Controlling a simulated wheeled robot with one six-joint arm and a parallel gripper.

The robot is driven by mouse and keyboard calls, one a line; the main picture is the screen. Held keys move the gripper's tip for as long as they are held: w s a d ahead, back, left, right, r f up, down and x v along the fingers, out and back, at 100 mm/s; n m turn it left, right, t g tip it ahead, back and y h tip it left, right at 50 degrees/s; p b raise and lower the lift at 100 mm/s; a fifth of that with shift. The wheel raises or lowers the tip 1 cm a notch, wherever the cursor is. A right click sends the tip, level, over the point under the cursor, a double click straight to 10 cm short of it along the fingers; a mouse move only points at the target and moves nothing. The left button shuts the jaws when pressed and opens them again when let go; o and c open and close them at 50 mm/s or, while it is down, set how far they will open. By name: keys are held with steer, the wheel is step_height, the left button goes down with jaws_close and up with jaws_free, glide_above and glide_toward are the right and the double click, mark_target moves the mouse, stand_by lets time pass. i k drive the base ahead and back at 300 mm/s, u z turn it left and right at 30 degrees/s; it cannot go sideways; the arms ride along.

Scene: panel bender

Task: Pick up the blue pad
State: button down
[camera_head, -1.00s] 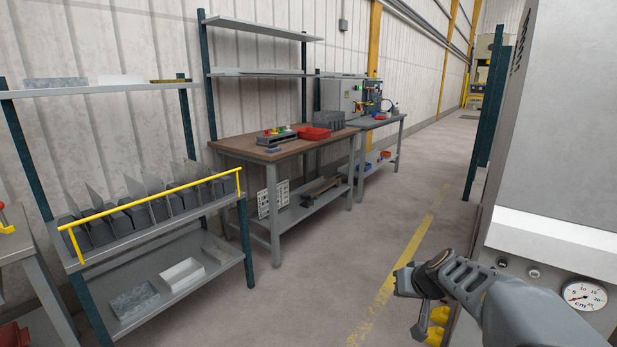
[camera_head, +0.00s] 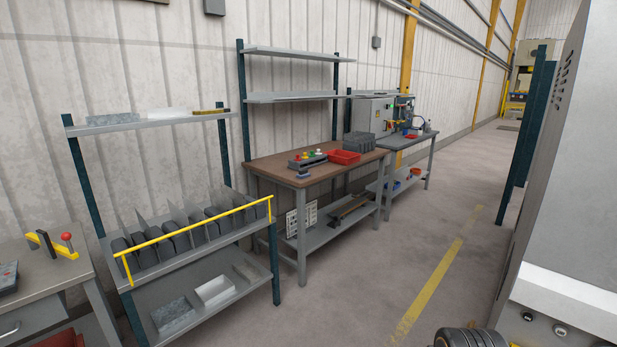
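A small blue item (camera_head: 303,177), which looks like the blue pad, lies near the front edge of the brown-topped workbench (camera_head: 262,169). It is just in front of a grey box with coloured buttons (camera_head: 307,161). It is small and far off, so its details are unclear. My gripper's fingers are out of view. Only a dark ribbed part of my arm shows at the bottom edge, right of the middle, well away from the bench.
A red bin (camera_head: 344,157) and grey bins (camera_head: 359,144) share the benchtop. A rack with a yellow rail (camera_head: 200,237) stands left of the bench. A large grey machine (camera_head: 575,200) is close on the right. The floor (camera_head: 365,270) before the bench is clear.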

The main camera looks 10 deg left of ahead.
mark_target(303, 174)
steer(key=u, duration=0.55)
steer(key=i, duration=1.85)
